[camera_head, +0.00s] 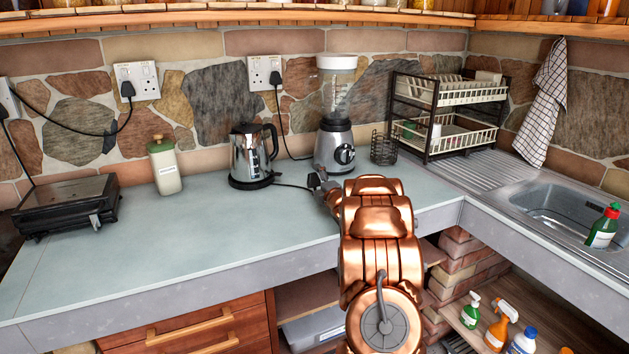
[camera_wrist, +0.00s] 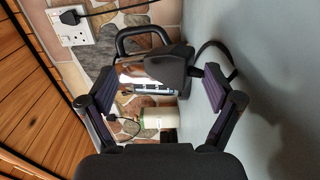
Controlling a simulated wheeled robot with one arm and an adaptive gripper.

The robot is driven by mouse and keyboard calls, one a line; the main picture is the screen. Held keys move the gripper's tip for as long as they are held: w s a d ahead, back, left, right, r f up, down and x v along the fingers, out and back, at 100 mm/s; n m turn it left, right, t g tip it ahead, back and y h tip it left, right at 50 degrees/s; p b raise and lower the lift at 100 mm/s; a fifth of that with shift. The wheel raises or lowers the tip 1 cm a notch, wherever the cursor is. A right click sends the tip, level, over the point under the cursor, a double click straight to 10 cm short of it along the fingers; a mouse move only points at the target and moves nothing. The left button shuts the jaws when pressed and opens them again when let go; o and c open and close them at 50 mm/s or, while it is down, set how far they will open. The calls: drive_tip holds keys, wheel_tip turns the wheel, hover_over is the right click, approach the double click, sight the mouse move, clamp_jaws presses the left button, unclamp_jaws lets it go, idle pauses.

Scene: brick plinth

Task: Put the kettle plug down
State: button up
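The chrome kettle (camera_head: 252,152) with black handle stands upright on the counter (camera_head: 200,232). It shows sideways in the wrist view (camera_wrist: 128,72). Its black cord (camera_head: 290,186) runs right along the counter towards my gripper (camera_head: 318,184). In the wrist view a black block (camera_wrist: 170,72), which looks like the kettle plug, sits between the fingertips of my gripper (camera_wrist: 172,75), in front of the kettle. The fingers stand well apart. Whether both pads touch the plug is unclear. In the head view my gripper is low near the counter and largely hides the plug.
A blender (camera_head: 334,140) stands right of the kettle, with a wire holder (camera_head: 384,148) and a dish rack (camera_head: 450,142) beyond. A white canister (camera_head: 165,170) and a grill (camera_head: 66,200) are left. Wall sockets (camera_head: 264,74) hold black plugs. The counter's left front is clear.

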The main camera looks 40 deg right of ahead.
drive_tip(key=b+v, duration=0.2)
drive_tip(key=v, duration=0.8)
drive_tip(key=shift+a, duration=0.1)
drive_tip(key=shift+a+r, duration=0.1)
idle(0.4)
